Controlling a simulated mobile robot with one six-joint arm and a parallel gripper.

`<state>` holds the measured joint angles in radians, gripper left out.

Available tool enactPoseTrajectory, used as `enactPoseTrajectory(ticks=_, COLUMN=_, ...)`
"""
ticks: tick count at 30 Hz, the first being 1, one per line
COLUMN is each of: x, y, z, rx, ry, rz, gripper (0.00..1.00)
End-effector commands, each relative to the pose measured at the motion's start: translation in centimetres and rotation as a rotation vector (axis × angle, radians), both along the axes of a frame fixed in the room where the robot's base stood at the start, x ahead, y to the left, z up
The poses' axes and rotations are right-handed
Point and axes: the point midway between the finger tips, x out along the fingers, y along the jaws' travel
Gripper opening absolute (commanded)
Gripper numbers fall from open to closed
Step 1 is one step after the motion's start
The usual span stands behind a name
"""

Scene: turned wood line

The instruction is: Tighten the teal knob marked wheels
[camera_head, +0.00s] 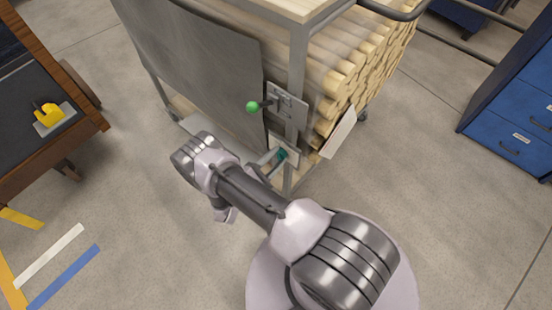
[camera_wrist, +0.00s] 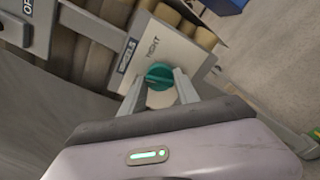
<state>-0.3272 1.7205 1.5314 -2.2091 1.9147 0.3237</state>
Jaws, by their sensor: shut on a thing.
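The teal knob (camera_wrist: 160,76) sits on a pale plate (camera_wrist: 178,52) in the wrist view. Parts of the knob are hidden by my fingers.
A metal cart (camera_head: 298,75) holds a stack of turned wood rods (camera_head: 350,75). A workbench (camera_head: 70,95) with a yellow item stands left, blue drawers (camera_head: 515,110) right. The floor at lower left is open.

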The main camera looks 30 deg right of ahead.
Motion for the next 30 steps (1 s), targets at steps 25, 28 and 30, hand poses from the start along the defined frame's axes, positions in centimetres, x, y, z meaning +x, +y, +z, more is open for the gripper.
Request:
enactPoseTrajectory(ticks=25, x=0.08, y=0.05, z=0.16, rx=0.268, ry=-0.733, rz=0.001, gripper=0.0)
enactPoseTrajectory(ticks=28, x=0.07, y=0.05, z=0.18, rx=0.294, ry=-0.805, rz=0.001, gripper=0.0)
enactPoseTrajectory(ticks=30, x=0.07, y=0.05, z=0.19, rx=0.31, ry=-0.849, rz=0.001, gripper=0.0)
